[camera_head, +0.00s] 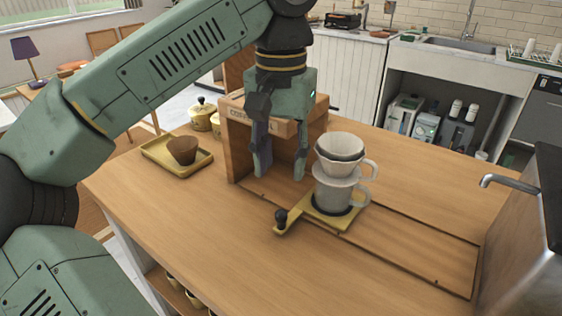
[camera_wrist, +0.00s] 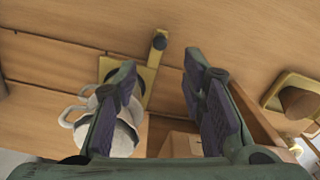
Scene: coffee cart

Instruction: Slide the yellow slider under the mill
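The yellow slider (camera_head: 316,222) sits in a track in the counter, with a black knob (camera_head: 281,216) on a bar at its front left. A mug (camera_head: 338,193) with a white dripper (camera_head: 342,152) on top stands on it. The wooden mill (camera_head: 237,150) is a box with an open bay, left of the slider. My gripper (camera_head: 280,172) points down in front of the mill, its fingers spread and empty, left of the mug. In the wrist view, the slider (camera_wrist: 150,82) and knob (camera_wrist: 160,41) lie beyond my open fingertips; the dripper is partly behind the left finger.
A yellow tray (camera_head: 151,153) with a brown cone cup (camera_head: 183,149) stands at the left, near lidded pots (camera_head: 203,117). The track (camera_head: 420,258) runs right toward a metal machine (camera_head: 525,235) with a spout. The counter front is clear.

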